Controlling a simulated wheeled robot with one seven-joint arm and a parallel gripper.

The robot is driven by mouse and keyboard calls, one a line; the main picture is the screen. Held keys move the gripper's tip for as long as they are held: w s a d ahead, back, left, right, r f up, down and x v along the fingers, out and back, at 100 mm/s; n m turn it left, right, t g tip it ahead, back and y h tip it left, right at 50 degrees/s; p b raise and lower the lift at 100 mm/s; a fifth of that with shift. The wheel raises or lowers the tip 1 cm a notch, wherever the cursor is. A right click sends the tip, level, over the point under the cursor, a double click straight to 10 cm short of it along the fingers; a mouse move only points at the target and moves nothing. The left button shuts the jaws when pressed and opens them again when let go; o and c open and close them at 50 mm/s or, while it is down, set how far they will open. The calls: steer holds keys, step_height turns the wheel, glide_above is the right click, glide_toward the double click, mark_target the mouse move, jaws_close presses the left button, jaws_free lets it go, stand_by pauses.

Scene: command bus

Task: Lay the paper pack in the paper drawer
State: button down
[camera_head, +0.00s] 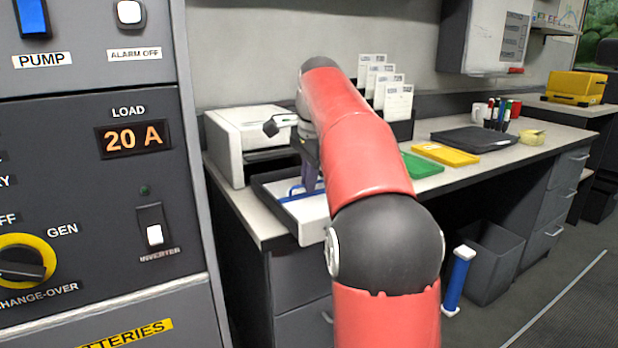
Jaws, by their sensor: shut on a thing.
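A light grey printer (250,132) stands on the left end of the counter. Its paper drawer (262,194) is pulled out towards the front right, with a dark rim. The white paper pack (303,208), with a blue band, is at the open drawer, below my gripper. My gripper (311,184) points down and is shut on the pack. My red arm hides the pack's right side and part of the drawer. I cannot tell whether the pack touches the drawer's floor.
A dark rack with white cards (398,102) stands behind my arm. Green (420,165) and yellow (446,154) trays and a dark flat case (473,139) lie to the right. A control panel (90,200) closes the near left. A bin (492,262) stands below the counter.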

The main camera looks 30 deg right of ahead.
steer(key=c, duration=1.5)
jaws_free()
steer(key=r+p, duration=0.1)
steer(key=r, duration=0.1)
steer(key=s+r+p, duration=0.1)
steer(key=r, duration=0.2)
steer(key=r+p, duration=0.1)
steer(key=r, duration=0.1)
steer(key=shift+s+r, duration=0.25)
steer(key=shift+r, duration=0.1)
